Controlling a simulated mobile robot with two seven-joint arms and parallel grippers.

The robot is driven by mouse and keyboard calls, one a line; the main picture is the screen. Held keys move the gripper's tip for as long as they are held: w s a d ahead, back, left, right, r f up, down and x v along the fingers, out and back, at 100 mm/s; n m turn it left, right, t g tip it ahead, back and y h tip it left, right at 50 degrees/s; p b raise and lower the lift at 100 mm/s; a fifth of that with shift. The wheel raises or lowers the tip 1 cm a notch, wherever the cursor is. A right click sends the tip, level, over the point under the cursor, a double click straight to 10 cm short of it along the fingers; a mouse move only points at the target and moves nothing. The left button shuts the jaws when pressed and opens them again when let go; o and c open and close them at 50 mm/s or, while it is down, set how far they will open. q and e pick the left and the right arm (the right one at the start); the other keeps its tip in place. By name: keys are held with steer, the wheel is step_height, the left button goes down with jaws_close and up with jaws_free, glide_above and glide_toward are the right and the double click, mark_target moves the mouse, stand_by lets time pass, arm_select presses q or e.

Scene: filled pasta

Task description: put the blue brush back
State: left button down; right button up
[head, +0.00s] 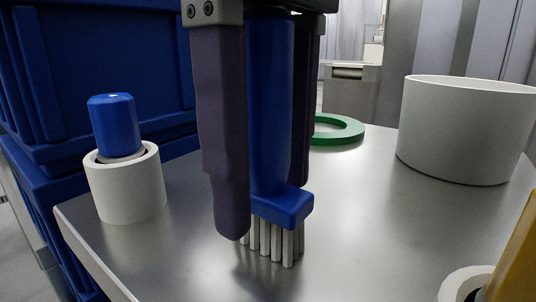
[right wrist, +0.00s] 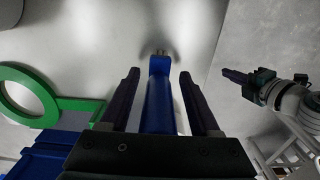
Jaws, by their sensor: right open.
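The blue brush (head: 283,208) stands upright on the metal table, its pale bristles pointing down at the tabletop. My right gripper (head: 268,205) is open around it, with one dark finger on each side of the blue handle. In the right wrist view the brush (right wrist: 160,100) lies between the two fingers (right wrist: 160,74), with a gap on both sides. The far finger is partly hidden behind the brush in the head view. Another gripper (right wrist: 262,85), seemingly my left one, shows at the right of the wrist view, away from the brush; its jaws are unclear.
A white cup (head: 125,190) holding a blue-capped object (head: 113,125) stands at the left table edge. A green ring (head: 340,130) lies behind the brush. A large white container (head: 465,135) stands at right. Blue crates (head: 90,70) are at left. The table middle (head: 370,220) is clear.

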mark_target(265, 10)
step_height(265, 10, up, 8)
steer(key=shift+f+p, duration=0.25)
steer(key=shift+p, duration=0.8)
steer(key=shift+r, duration=0.15)
